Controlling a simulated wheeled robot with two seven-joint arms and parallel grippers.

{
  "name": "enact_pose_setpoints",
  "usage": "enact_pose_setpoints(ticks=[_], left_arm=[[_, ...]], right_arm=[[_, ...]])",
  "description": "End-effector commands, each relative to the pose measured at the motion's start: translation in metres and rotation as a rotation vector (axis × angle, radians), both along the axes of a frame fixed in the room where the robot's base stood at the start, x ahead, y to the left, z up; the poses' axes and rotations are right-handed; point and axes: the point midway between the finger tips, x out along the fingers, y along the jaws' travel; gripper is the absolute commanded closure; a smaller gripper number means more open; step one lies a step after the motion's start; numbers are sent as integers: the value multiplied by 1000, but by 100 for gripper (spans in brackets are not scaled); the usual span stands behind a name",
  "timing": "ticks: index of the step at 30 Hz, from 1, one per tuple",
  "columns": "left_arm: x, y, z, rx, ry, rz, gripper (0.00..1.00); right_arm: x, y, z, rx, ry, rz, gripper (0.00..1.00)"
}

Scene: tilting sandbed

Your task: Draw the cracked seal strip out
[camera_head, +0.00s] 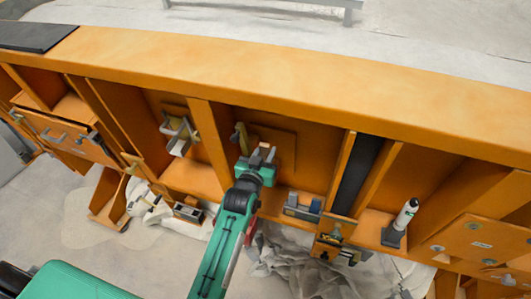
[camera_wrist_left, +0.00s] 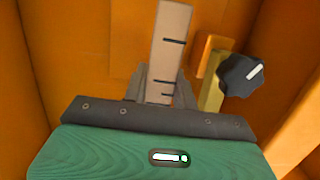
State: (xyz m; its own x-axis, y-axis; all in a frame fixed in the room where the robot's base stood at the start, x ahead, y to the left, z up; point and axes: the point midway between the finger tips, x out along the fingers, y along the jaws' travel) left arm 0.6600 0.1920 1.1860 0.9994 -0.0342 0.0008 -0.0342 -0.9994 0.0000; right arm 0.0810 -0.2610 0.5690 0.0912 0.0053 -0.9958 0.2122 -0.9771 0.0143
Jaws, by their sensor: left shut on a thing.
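A pale tan strip (camera_wrist_left: 170,50) with dark crack-like marks across it stands up between the fingers of my left gripper (camera_wrist_left: 160,88) in the left wrist view. I take it to be the cracked seal strip. In the head view my left gripper (camera_head: 264,153) is inside a middle bay of the orange frame (camera_head: 300,80), in front of a raised square panel (camera_head: 285,143). The strip is mostly hidden there. My right gripper is not in view.
A dark lobed knob (camera_wrist_left: 242,74) on a yellow block sits close right of the strip. Orange ribs wall the bay on both sides. A grey-blue holder (camera_head: 302,208) and a white-and-black tube (camera_head: 406,213) stand to the right. Crumpled sheeting (camera_head: 300,262) lies below.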

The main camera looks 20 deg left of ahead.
Motion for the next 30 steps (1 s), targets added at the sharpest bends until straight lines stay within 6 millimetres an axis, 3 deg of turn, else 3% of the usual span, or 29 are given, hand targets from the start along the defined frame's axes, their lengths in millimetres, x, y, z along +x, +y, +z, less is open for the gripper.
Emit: enact_pose_setpoints(ticks=[11, 30], left_arm=[[-2, 0, 1, 0, 1, 0, 95], [-53, 2, 1, 0, 1, -1, 95]], right_arm=[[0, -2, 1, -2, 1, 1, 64], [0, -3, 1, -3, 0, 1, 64]])
